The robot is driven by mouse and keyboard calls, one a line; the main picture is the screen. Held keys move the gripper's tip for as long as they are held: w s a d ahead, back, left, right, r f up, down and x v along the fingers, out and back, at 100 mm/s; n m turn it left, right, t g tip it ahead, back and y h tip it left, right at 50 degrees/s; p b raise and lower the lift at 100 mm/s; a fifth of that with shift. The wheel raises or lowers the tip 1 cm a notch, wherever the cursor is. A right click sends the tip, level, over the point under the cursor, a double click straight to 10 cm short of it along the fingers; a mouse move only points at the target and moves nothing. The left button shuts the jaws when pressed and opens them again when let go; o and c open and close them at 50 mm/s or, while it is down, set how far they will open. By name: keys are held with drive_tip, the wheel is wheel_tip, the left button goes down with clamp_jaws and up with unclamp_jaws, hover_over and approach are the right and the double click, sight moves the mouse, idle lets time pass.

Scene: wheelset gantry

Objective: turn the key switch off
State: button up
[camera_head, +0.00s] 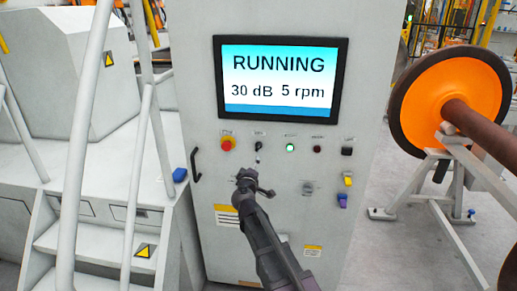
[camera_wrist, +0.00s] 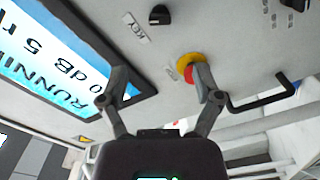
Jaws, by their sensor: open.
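The cabinet's key switch is a small dark knob (camera_head: 258,147) on the panel below the display, between the red stop button and a green lamp. In the wrist view, a black knob (camera_wrist: 159,15) beside a label reading KEY (camera_wrist: 136,28) is at the top edge, beyond my fingertips. My gripper (camera_head: 250,180) is just below the switch in the head view, apart from it as far as I can tell. In the wrist view, my gripper (camera_wrist: 161,85) has its fingers spread wide with nothing between them. The key switch's exact angle is too small to read.
The display (camera_head: 281,80) reads RUNNING, 30 dB, 5 rpm. A red stop button (camera_head: 227,144) with a yellow ring sits left of the switch; it is partly behind my right finger in the wrist view (camera_wrist: 188,69). A black handle (camera_head: 195,166) juts out at left.

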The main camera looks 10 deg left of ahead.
sight(258, 148)
drive_tip(key=shift+w, duration=0.1)
idle(0.3)
drive_tip(key=w, duration=1.3)
drive_tip(key=shift+w+d, duration=0.2)
drive_tip(key=shift+w, duration=0.15)
clamp_jaws()
